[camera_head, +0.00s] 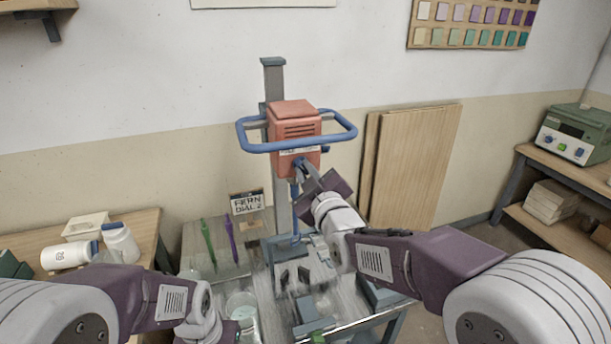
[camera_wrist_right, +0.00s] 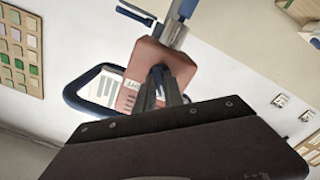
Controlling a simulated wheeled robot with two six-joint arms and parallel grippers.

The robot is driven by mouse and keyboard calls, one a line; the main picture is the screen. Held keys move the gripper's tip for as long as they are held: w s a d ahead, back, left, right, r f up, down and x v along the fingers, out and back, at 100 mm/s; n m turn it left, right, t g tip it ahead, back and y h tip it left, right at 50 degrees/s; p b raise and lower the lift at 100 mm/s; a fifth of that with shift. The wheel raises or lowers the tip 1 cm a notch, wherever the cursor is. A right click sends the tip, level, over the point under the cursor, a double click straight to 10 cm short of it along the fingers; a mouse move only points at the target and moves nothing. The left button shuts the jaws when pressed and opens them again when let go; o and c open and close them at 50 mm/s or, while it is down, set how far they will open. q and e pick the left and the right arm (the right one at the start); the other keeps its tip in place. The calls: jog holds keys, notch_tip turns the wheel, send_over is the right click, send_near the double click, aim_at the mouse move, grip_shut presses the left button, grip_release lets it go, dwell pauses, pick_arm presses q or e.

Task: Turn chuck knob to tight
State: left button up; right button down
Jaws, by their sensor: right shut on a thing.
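The mixer has an orange-red motor head (camera_head: 296,130) with a blue loop handle, mounted on a grey column. The chuck knob (camera_head: 297,163) is small and blue on the lower front of the head, mostly covered by my gripper. My right gripper (camera_head: 303,170) is shut on the knob, reaching up from the lower right. In the right wrist view the fingers (camera_wrist_right: 164,84) meet at the dark knob on the motor head (camera_wrist_right: 147,65), hiding most of it. My left gripper (camera_head: 226,331) is low at the bottom edge; its fingers cannot be made out.
A sign (camera_head: 247,203) reading "FERN DIAL 2" stands left of the column, near green and purple stirrers (camera_head: 230,240). A pale bucket (camera_head: 241,305) is below. Boards (camera_head: 425,165) lean against the wall.

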jog(key=m+b, duration=0.4)
jog(key=m, duration=0.1)
jog(key=shift+f+b, duration=0.35)
jog(key=shift+b, duration=0.05)
jog(key=m+b, duration=0.4)
jog(key=m, duration=0.2)
jog(key=m+b, duration=0.2)
jog(key=m, duration=0.1)
jog(key=shift+r, duration=0.1)
jog(key=shift+m+b, duration=0.75)
jog(key=shift+m, duration=0.45)
jog(key=shift+r, duration=0.1)
jog(key=c, duration=1.4)
grip_release()
jog(key=shift+w+a, duration=0.1)
jog(key=shift+a, duration=0.05)
jog(key=shift+c, duration=0.2)
